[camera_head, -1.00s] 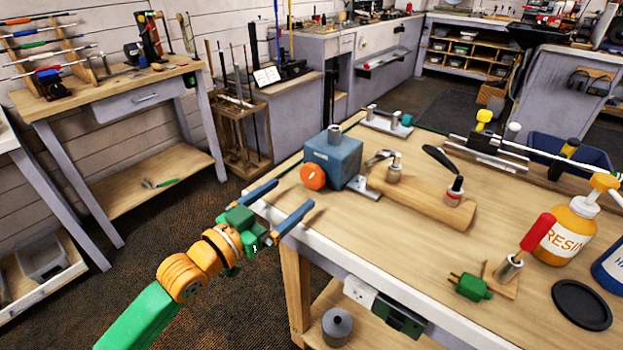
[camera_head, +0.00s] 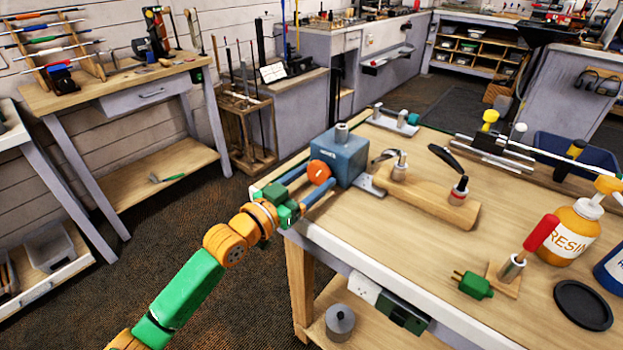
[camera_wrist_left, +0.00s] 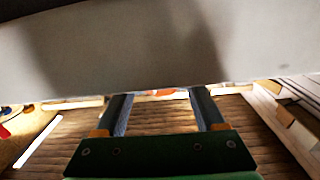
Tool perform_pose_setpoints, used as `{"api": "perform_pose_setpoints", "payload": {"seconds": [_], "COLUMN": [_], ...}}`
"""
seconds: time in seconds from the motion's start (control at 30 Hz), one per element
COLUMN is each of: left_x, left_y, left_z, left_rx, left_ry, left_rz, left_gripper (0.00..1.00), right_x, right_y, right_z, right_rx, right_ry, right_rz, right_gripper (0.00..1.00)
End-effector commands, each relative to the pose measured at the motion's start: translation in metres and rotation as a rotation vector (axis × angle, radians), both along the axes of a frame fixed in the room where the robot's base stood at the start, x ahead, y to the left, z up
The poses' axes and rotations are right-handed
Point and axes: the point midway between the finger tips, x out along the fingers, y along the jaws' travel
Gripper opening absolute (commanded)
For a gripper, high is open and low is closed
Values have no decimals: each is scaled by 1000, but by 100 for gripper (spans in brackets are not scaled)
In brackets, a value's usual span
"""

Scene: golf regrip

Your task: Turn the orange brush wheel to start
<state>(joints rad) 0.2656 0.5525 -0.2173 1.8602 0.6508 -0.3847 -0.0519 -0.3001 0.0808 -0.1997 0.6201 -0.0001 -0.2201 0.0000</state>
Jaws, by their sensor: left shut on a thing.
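The orange brush wheel (camera_head: 319,172) sits on the front face of a blue-grey box-shaped machine (camera_head: 347,155) at the table's left end. My left gripper (camera_head: 312,184) reaches in from the left, with one blue finger on each side of the wheel, and is shut on it. In the left wrist view, only an orange sliver of the wheel (camera_wrist_left: 166,91) shows between the two fingers (camera_wrist_left: 163,110); a large pale surface hides the rest. My right gripper is in neither view.
The wooden table (camera_head: 400,245) holds a wooden block (camera_head: 430,200) with tools beside the machine. The floor left of the table is clear.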

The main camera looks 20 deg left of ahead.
Motion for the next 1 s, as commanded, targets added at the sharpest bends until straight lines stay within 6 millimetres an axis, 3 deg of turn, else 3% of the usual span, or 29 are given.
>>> {"api": "perform_pose_setpoints", "payload": {"seconds": [0.27, 1.0], "left_x": [0, 0], "left_y": [0, 0], "left_z": [1, 1], "left_rx": [-45, -449], "left_ry": [17, 162], "left_rz": [0, 1], "left_gripper": [16, 16], "right_x": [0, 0], "right_y": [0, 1], "right_z": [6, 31], "right_rx": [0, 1], "right_ry": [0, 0], "right_rz": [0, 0], "right_gripper": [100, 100]}}
